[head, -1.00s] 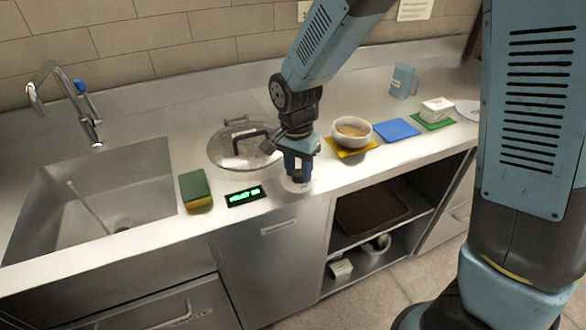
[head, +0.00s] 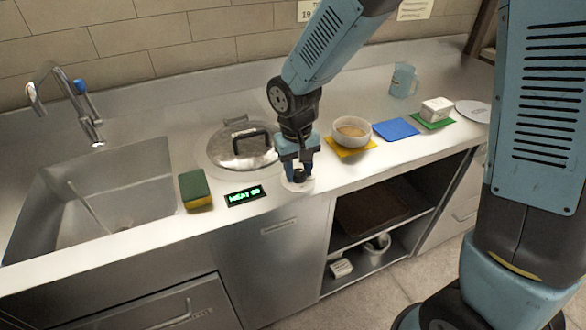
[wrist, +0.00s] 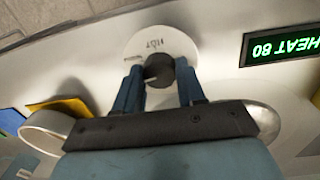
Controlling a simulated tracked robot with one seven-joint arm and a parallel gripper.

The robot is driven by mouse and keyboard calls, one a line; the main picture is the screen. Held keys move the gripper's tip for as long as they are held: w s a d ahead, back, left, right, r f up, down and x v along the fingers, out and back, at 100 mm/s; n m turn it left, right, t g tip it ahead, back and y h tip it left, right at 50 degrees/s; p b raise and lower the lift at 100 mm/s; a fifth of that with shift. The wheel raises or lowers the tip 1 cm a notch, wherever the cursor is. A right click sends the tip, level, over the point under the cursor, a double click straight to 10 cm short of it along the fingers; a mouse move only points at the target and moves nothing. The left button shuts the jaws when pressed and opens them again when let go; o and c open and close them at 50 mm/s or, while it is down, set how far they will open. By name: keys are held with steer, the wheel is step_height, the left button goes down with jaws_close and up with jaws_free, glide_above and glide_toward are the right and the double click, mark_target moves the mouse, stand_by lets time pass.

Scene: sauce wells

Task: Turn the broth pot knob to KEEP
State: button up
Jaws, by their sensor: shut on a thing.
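The dark knob (wrist: 159,70) sits on a pale round dial plate (wrist: 178,42) on the counter. A small label on the plate, upside down in the wrist view, seems to read HOT. My gripper (wrist: 160,88) is shut on the knob, one blue finger on each side. In the head view, my gripper (head: 299,173) points down over the dial plate (head: 304,187) at the counter's front. The green display (head: 246,196) left of it reads HEAT 80. The broth pot (head: 238,150) has its lid on, behind the display. I cannot read the KEEP mark.
A bowl of brown contents (head: 351,131) stands on a yellow mat (head: 345,150) just right of my gripper. A blue mat (head: 396,129) and a white block (head: 437,108) lie further right. A sponge (head: 195,188) lies left of the display, beside the sink (head: 90,185).

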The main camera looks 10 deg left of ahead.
mark_target(296, 174)
steer(key=shift+s+f+n, duration=0.1)
steer(key=shift+n, duration=1.9)
steer(key=o, duration=1.1)
steer(key=shift+c, duration=0.2)
steer(key=shift+a+r, duration=0.1)
steer(key=shift+r, duration=0.5)
step_height(296, 174, up, 13)
steer(key=shift+s+a+f, duration=0.2)
